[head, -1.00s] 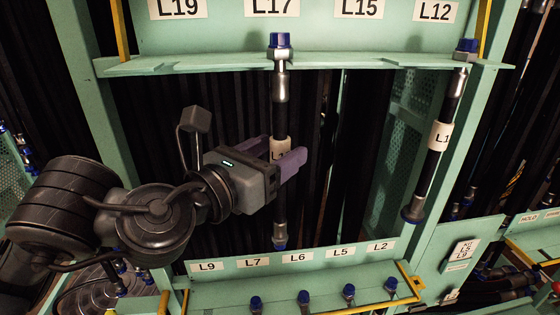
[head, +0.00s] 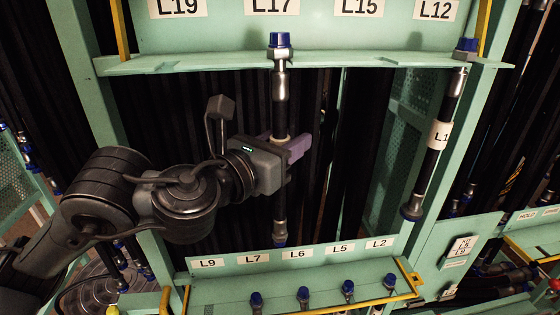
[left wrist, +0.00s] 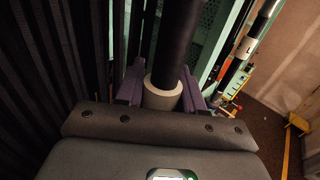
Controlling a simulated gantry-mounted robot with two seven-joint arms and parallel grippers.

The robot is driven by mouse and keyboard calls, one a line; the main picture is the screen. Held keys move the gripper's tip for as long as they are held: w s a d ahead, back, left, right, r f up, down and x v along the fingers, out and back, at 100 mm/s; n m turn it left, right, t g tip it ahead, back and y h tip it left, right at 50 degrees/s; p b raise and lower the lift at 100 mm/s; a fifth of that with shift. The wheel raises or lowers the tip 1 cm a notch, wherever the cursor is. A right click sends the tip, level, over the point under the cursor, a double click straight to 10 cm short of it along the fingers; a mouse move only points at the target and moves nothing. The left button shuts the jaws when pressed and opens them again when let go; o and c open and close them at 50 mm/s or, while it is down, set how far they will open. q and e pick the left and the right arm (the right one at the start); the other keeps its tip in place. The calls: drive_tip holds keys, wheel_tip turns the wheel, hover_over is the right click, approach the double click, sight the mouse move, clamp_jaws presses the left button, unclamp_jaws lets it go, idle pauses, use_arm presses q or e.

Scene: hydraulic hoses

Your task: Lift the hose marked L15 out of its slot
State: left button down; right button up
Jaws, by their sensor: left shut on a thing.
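A black hose (head: 280,92) with a blue cap hangs upright in the upper rail, below the L17 plate (head: 272,7). My left gripper (head: 290,148) is shut on it around its pale marking sleeve. In the left wrist view the sleeve (left wrist: 162,94) sits between the purple fingers. The hose's own marking is mostly covered, so I cannot read it in full. The L15 plate (head: 359,8) is to the right, with no hose hanging below it. My right gripper is not in view.
Another hose (head: 450,105) hangs tilted at the right below the L12 plate (head: 436,10); its sleeve reads "L1", the rest hidden. A lower green rail (head: 320,262) has labels and several blue-capped fittings. Dark hoses fill the back.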

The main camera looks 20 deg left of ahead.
use_arm(q)
drive_tip(key=shift+r, duration=0.1)
idle(0.3)
drive_tip(key=shift+r+b, duration=0.2)
drive_tip(key=shift+b, duration=0.15)
drive_tip(key=shift+s+d+r, duration=0.15)
drive_tip(key=shift+s, duration=0.1)
drive_tip(key=s+d+b, duration=0.1)
drive_tip(key=s+d, duration=0.3)
drive_tip(key=s, duration=0.3)
drive_tip(key=s+d+b, duration=0.1)
drive_tip(key=s+d, duration=0.3)
drive_tip(key=s, duration=0.4)
drive_tip(key=shift+d+b, duration=0.25)
drive_tip(key=shift+b, duration=0.15)
drive_tip(key=shift+s, duration=0.1)
